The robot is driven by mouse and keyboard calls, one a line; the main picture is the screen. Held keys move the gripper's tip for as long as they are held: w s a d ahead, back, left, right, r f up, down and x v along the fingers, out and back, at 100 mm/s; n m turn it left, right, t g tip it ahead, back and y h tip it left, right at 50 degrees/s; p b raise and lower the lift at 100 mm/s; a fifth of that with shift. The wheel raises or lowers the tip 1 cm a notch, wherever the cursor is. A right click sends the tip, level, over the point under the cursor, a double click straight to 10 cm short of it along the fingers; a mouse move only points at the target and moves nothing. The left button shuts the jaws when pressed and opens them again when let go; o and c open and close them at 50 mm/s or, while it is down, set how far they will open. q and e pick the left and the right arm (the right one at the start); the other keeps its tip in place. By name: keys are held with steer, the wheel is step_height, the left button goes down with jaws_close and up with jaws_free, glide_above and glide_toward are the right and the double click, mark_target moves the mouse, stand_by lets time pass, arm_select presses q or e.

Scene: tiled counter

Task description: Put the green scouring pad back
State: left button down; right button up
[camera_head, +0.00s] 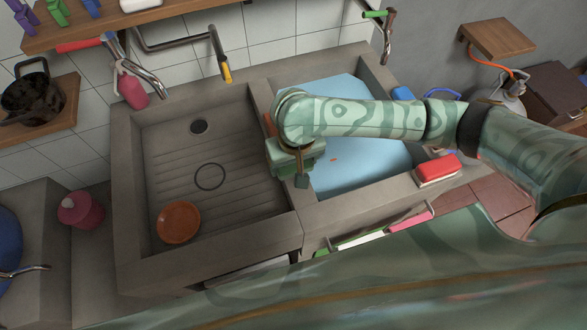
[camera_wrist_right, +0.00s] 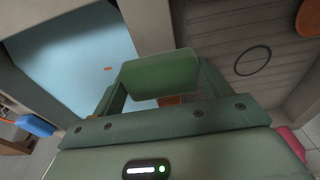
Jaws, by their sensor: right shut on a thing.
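The green scouring pad (camera_wrist_right: 160,75) is held between the two fingers of my right gripper (camera_wrist_right: 160,82) in the right wrist view. In the head view my right gripper (camera_head: 301,178) hangs over the divider between the two sink basins, and my arm largely hides what it holds. The left basin (camera_head: 240,130) is ribbed with a drain; the right basin holds blue water (camera_head: 350,175). My left gripper is not in view.
An orange dish (camera_head: 178,222) lies in the left basin. An orange item (camera_head: 268,125) on the divider is partly hidden by my arm. A red-topped brush or sponge (camera_head: 437,168) and a blue item (camera_head: 402,93) sit on the right basin's rims. A pink bottle (camera_head: 132,88) stands behind.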

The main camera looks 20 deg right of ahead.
mark_target(294, 168)
steer(key=shift+w+d+f, duration=0.1)
steer(key=shift+w+f, duration=0.15)
steer(key=shift+f, duration=0.1)
step_height(294, 168, down, 4)
steer(key=b, duration=0.3)
steer(key=shift+w+d+r, duration=0.1)
steer(key=shift+w+r, duration=0.05)
steer(key=shift+r, duration=0.2)
steer(key=o, duration=1.2)
